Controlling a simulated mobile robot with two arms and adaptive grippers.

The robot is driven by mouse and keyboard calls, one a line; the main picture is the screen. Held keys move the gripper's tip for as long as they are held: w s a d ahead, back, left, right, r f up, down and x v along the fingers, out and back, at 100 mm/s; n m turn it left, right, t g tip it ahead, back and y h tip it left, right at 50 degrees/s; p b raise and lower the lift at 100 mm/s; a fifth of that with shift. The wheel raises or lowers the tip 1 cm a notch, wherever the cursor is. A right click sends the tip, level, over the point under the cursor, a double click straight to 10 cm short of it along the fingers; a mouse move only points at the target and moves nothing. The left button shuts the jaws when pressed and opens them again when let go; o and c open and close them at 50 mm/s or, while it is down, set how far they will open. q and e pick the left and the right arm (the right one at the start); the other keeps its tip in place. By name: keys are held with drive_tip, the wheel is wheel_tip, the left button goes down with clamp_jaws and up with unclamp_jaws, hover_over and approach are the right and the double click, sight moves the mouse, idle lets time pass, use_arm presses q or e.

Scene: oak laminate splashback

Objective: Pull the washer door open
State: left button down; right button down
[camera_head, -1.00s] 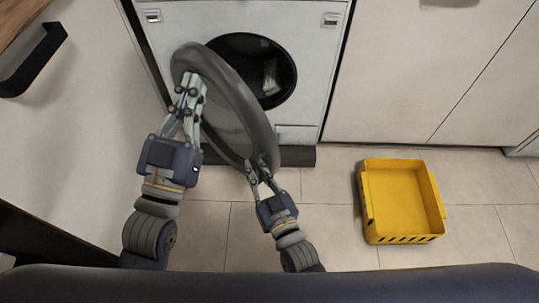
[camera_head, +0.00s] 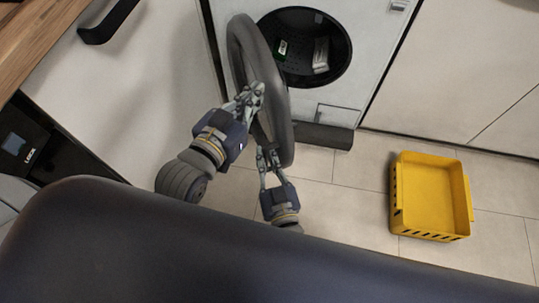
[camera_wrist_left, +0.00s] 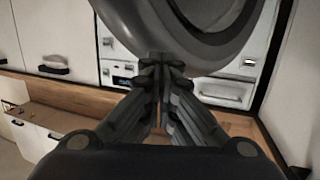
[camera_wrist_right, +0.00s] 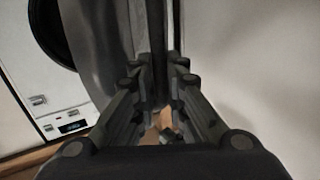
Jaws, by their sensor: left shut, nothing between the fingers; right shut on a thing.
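The washer (camera_head: 370,50) stands at the top middle with its round dark drum opening (camera_head: 305,45) showing. Its grey round door (camera_head: 240,55) is swung well out to the left, nearly edge-on in the head view. My left gripper (camera_head: 257,92) is shut and empty against the door's face; in the left wrist view its closed fingertips (camera_wrist_left: 161,62) meet under the door ring (camera_wrist_left: 225,50). My right gripper (camera_head: 267,152) is shut on the door's lower rim. In the right wrist view the door's edge (camera_wrist_right: 157,40) runs between its fingers.
Light items (camera_head: 320,55) lie in the drum. A yellow crate (camera_head: 396,200) stands on the tiled floor to the right. A white cabinet front (camera_head: 130,90) with a black handle (camera_head: 108,22) is at the left, below a wooden worktop (camera_head: 40,45).

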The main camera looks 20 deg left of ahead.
drive_tip(key=shift+w+r, duration=0.15)
drive_tip(key=shift+r, duration=0.15)
drive_tip(key=c, duration=1.6)
unclamp_jaws()
drive_tip(key=shift+f, duration=0.1)
drive_tip(key=shift+s+d+f, duration=0.1)
drive_tip(key=shift+s, duration=0.2)
drive_tip(key=v, duration=1.1)
drive_tip(key=shift+s, duration=0.2)
drive_tip(key=shift+d, duration=0.1)
